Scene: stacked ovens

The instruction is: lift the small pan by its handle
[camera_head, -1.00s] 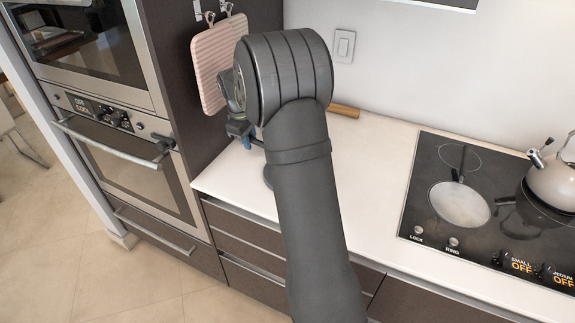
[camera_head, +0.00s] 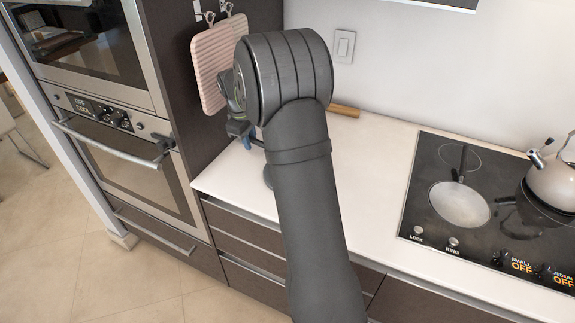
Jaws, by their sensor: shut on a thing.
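A pan (camera_head: 459,206) with a pale inside and a dark handle lies on the black cooktop (camera_head: 424,178), well to the right of my arm. My gripper (camera_head: 241,132) is at the far left end of the arm, above the left part of the counter, and is partly hidden by my wrist. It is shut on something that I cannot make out. A small blue patch (camera_head: 248,142) shows just beside and below it. A dark rounded edge (camera_head: 267,178) shows at the left side of my forearm, mostly hidden; I cannot tell whether it is a pan.
A pink ribbed board (camera_head: 208,68) hangs on the dark cabinet side close behind my gripper. A wooden stick-like thing (camera_head: 345,111) lies at the back of the counter. A kettle (camera_head: 553,175) stands on the cooktop's right. Stacked ovens (camera_head: 138,178) are at left. The white counter (camera_head: 380,150) between arm and cooktop is clear.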

